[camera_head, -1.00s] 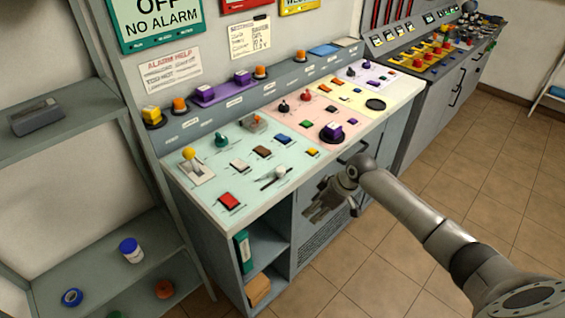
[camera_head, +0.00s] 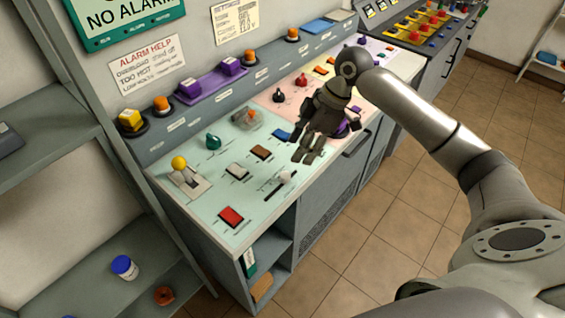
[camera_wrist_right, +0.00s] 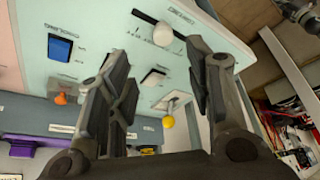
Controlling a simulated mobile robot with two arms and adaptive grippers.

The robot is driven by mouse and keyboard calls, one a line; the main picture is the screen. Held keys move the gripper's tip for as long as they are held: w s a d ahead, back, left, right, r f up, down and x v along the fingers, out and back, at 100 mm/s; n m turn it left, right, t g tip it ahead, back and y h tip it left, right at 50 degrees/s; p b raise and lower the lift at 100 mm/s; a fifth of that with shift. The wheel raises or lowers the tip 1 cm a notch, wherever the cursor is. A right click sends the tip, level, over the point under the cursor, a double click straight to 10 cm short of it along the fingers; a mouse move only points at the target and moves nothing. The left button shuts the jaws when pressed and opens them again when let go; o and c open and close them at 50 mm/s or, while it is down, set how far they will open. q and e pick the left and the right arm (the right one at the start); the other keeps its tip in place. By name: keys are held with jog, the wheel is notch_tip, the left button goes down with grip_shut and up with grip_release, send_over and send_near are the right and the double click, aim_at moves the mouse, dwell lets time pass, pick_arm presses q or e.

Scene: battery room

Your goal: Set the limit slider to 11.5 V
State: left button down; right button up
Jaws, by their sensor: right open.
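The slider with a round white knob (camera_head: 285,177) sits on a black slot at the front edge of the pale green panel (camera_head: 215,205). In the right wrist view the white knob (camera_wrist_right: 163,35) is at the upper middle, with the dark slot running up-left from it. Its printed labels and scale are too small to read. My right gripper (camera_head: 309,150) is open and empty above the panel, behind and slightly right of the knob in the head view. In the right wrist view the knob shows beyond the fingers (camera_wrist_right: 165,65), apart from them. My left gripper is out of view.
Near the slider are a red rocker (camera_head: 231,216), a white switch (camera_head: 237,171), a yellow-knobbed lever (camera_head: 180,163) and a green knob (camera_head: 213,141). A blue switch (camera_head: 282,134) lies close to my fingers. Shelves stand at the left; open floor lies in front.

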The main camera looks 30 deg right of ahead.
aim_at(286, 174)
jog(key=x, duration=0.4)
jog(key=p+x, duration=0.1)
jog(key=x, duration=0.1)
jog(key=shift+s+a, duration=0.2)
jog(key=shift+s, duration=0.2)
jog(key=x, duration=0.2)
jog(key=shift+w+f+p, duration=0.25)
jog(key=shift+p, duration=0.05)
jog(key=shift+a+f, duration=0.2)
jog(key=shift+f, duration=0.3)
jog(key=c, duration=0.4)
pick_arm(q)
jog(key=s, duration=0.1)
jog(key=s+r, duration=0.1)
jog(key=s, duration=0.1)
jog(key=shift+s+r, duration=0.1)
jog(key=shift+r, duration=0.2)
pick_arm(e)
grip_shut()
